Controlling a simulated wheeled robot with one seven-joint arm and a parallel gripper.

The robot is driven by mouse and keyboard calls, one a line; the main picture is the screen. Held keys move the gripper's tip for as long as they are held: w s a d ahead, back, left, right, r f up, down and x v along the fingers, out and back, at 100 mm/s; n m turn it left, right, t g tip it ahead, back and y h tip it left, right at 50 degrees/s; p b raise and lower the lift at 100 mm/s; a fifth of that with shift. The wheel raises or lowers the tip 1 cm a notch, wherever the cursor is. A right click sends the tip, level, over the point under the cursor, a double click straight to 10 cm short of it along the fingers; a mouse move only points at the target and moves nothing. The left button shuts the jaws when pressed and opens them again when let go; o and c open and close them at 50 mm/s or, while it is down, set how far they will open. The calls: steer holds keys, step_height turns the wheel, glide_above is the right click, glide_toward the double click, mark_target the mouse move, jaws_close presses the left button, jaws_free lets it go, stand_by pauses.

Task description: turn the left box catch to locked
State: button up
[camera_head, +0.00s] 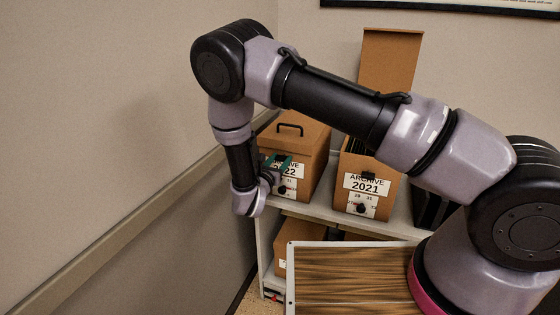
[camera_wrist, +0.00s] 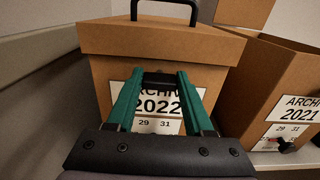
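The left box (camera_head: 303,139) is a closed brown archive box with a black lid handle, marked 2022. It fills the middle of the wrist view (camera_wrist: 103,72). Its catch is a small dark knob (camera_head: 282,190) low on the front label in the head view. In the wrist view the knob is hidden behind my gripper. My gripper (camera_wrist: 164,76) has green fingers standing apart, in front of the label, with a black piece showing between their tips. I cannot tell whether they touch it. In the head view my gripper (camera_head: 280,164) is at the box front, above the knob.
The ARCHIVE 2021 box (camera_head: 349,168) stands open to the right, with its own dark knob (camera_head: 361,208). Both boxes are on a grey shelf (camera_head: 325,213). A wall lies close on the left. A wood-grained panel (camera_head: 350,278) is in front.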

jaws_close()
steer(key=m, duration=0.4)
steer(key=shift+m, duration=0.3)
steer(key=m, duration=0.4)
steer(key=shift+s+d+f, duration=0.1)
steer(key=shift+d, duration=0.05)
steer(key=m, duration=0.5)
steer(key=shift+f+m, duration=0.15)
steer(key=shift+m, duration=2.05)
